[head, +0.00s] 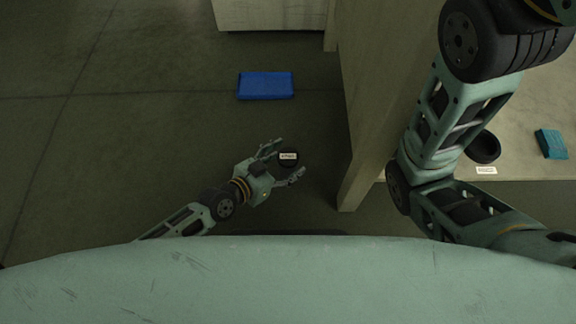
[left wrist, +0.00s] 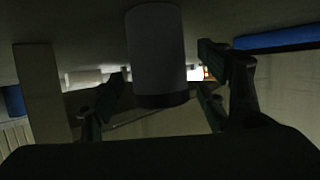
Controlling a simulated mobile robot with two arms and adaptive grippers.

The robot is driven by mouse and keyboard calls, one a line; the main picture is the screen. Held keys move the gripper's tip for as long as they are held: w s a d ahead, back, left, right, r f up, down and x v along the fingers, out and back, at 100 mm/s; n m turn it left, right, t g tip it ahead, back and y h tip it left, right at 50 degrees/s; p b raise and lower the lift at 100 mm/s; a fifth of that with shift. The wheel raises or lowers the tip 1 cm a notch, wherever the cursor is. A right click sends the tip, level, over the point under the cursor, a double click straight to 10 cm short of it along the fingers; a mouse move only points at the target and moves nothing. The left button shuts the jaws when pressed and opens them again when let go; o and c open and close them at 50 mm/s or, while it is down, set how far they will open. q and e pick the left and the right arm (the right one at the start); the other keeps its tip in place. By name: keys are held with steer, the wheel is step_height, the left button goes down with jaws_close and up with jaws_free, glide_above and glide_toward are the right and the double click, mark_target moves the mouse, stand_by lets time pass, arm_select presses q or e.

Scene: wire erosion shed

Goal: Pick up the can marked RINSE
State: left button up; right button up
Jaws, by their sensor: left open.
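A dark can (head: 287,162) with a pale label on top stands on the floor, left of the wooden panel. The label's lettering is too small to read in the head view. My left gripper (head: 283,163) is open, with one finger on each side of the can. In the left wrist view the can (left wrist: 155,50) is a grey cylinder with a dark end between the two spread fingers. I cannot tell whether either finger touches it. My right arm crosses the right of the head view, and its gripper is out of the picture.
A blue tray (head: 266,86) lies on the floor beyond the can. A wooden panel (head: 372,110) stands close to the right. On the pale surface at right are a dark round object (head: 484,149), a small white label (head: 486,170) and a teal block (head: 551,144). The left floor is clear.

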arm_select(q)
steer(key=shift+w+d+f, duration=0.2)
steer(key=shift+w+d, duration=0.15)
steer(key=shift+w, duration=0.05)
steer(key=c, duration=1.3)
steer(key=shift+r, duration=0.1)
steer(key=shift+c, duration=0.8)
steer(key=shift+r, duration=0.15)
